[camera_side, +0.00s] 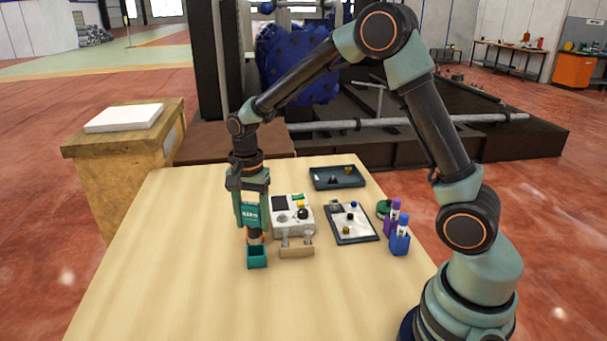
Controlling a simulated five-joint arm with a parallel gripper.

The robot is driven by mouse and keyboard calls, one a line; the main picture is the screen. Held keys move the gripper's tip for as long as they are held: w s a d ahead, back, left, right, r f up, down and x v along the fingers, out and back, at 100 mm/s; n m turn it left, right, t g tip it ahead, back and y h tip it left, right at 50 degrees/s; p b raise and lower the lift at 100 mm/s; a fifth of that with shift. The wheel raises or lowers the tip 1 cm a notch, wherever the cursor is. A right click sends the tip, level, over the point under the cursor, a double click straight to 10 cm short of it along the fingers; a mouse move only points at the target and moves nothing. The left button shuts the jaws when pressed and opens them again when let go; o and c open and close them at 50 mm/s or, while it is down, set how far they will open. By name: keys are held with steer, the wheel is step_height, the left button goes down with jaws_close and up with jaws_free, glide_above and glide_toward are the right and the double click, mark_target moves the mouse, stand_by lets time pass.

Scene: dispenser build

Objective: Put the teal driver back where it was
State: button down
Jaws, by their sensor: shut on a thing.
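My gripper (253,230) points down at the left of the work area, shut on the teal driver (250,214), a teal body with white lettering between my fingers. An orange and dark part shows below the fingers. Directly under it stands a small teal open-topped holder (257,259) on the table. The driver's lower end is at or just above the holder's mouth; I cannot tell whether it is inside. The driver looks about upright.
Right of the holder stands a wooden rack (296,252) with metal pieces. Behind it is a light control box (293,214). Further right are a dark tray (337,178), a clipboard-like board (351,223) and a blue pen cup (399,244). The table's left and front (170,270) are clear.

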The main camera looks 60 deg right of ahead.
mark_target(255, 240)
steer(key=shift+f, duration=3)
steer(key=shift+f, duration=0.1)
steer(key=shift+c, duration=1)
jaws_free()
